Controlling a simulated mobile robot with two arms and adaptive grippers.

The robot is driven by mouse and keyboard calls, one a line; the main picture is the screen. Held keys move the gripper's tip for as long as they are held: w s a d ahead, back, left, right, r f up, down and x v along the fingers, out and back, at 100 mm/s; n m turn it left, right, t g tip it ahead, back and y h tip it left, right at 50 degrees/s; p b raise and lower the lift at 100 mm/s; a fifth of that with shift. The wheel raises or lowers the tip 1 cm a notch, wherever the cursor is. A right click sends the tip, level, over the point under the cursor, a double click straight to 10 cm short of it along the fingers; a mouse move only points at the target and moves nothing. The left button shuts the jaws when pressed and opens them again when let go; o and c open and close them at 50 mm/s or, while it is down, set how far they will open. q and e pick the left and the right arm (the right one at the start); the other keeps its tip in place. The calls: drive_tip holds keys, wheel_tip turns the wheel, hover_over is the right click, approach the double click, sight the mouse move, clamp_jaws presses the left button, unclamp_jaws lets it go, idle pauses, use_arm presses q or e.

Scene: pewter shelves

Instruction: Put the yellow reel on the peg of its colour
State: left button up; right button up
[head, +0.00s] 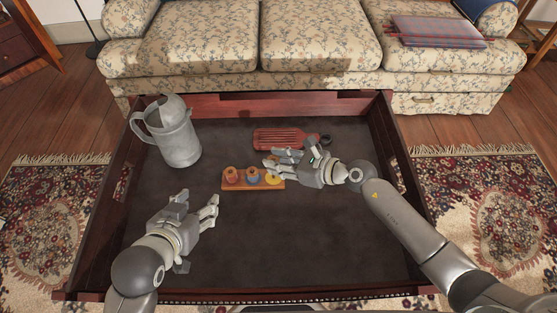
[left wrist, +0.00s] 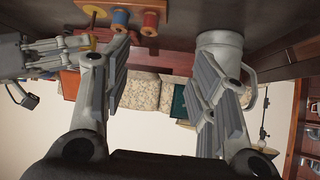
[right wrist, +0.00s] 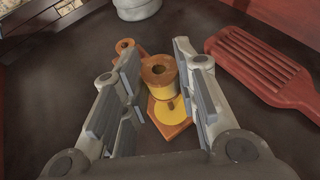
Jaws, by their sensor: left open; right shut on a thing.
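The wooden peg board (head: 240,186) lies on the dark table top with a red-orange reel (head: 231,175) at its left, a blue reel (head: 252,174) in the middle and a bare yellow disc (head: 273,180) at its right. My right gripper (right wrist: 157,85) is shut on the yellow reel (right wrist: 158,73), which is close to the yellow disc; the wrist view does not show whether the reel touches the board. The fingers largely hide the reel in the head view. My left gripper (head: 212,207) is open and empty, low left of the board.
A grey metal jug (head: 180,140) stands at the back left. A red slotted paddle-like thing (head: 285,137) lies behind my right gripper. The table has a raised wooden rim (head: 102,205). The front middle of the table is clear. A floral sofa (head: 320,45) stands behind.

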use_arm(q)
drive_tip(key=shift+w+d+r+t+h+b, duration=0.2)
drive_tip(key=shift+w+d+r+t, duration=0.1)
drive_tip(key=shift+w+r+t, duration=0.35)
drive_tip(key=shift+w+d+r+t+h+b, duration=0.15)
drive_tip(key=shift+w+d+r+t, duration=0.1)
drive_tip(key=shift+w+r+t, duration=0.3)
use_arm(e)
drive_tip(key=shift+f, duration=0.5)
use_arm(q)
drive_tip(key=shift+r, duration=0.15)
drive_tip(key=shift+s+a+f+g, duration=0.25)
drive_tip(key=shift+s+f+g, duration=0.05)
drive_tip(key=shift+f+g, duration=0.2)
drive_tip(key=shift+r, duration=0.1)
drive_tip(key=shift+w+d+r+t, duration=0.3)
drive_tip(key=shift+r+t, duration=0.1)
use_arm(e)
drive_tip(key=shift+f, duration=0.15)
use_arm(q)
drive_tip(key=shift+w+r, duration=0.3)
drive_tip(key=shift+r, duration=0.05)
use_arm(e)
drive_tip(key=shift+f, duration=0.1)
use_arm(q)
drive_tip(key=shift+w+d+r+t, duration=0.15)
drive_tip(key=shift+r+t, duration=0.1)
drive_tip(key=shift+t, duration=0.15)
use_arm(e)
drive_tip(key=shift+f, duration=0.1)
